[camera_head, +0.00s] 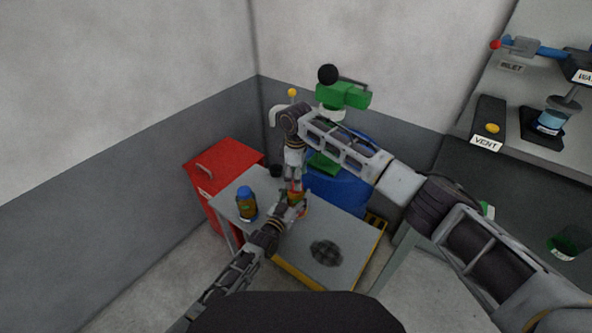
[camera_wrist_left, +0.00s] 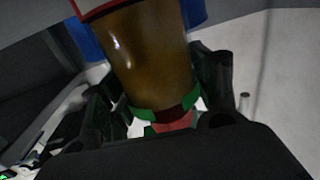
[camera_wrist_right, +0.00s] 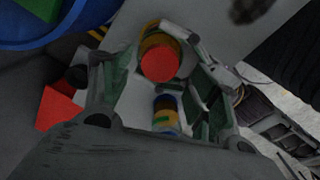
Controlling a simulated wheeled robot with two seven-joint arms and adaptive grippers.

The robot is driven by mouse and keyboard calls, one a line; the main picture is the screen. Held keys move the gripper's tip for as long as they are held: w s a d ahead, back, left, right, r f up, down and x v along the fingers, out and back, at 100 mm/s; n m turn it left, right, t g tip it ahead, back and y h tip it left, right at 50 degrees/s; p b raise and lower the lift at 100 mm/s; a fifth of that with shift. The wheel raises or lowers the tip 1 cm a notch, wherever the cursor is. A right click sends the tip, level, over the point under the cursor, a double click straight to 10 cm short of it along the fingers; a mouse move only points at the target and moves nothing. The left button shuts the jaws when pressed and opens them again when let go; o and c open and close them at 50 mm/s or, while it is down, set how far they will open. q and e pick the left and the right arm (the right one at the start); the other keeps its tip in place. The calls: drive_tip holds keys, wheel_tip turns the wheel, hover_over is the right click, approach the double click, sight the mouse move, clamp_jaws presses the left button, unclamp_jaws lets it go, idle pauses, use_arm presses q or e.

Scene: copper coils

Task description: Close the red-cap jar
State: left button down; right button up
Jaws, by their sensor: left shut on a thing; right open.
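The red-cap jar (camera_head: 298,196) is near the table's middle, mostly hidden by my grippers in the head view. In the right wrist view its red cap (camera_wrist_right: 158,64) faces the camera above a yellow-brown body; I cannot tell whether it is fully seated. My left gripper (camera_head: 287,207) is shut on the jar's side; its amber body (camera_wrist_left: 150,62) fills the left wrist view, with a green band and red at the lower end. My right gripper (camera_head: 295,184) is open above the cap; its fingers (camera_wrist_right: 158,88) stand apart on either side.
A blue-cap jar (camera_head: 247,204) stands on the grey table (camera_head: 225,194) to the left. A black cup (camera_head: 276,171) is behind it. A dark round patch (camera_head: 326,252) lies at the front right. A red cabinet (camera_head: 222,165) and a blue drum (camera_head: 340,190) stand behind the table.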

drive_tip(key=shift+f, duration=1.95)
drive_tip(key=c, duration=1.1)
drive_tip(key=shift+o, duration=0.2)
drive_tip(key=shift+m, duration=0.9)
drive_tip(key=o, duration=1.2)
drive_tip(key=shift+r, duration=0.1)
drive_tip(key=shift+r, duration=5.9)
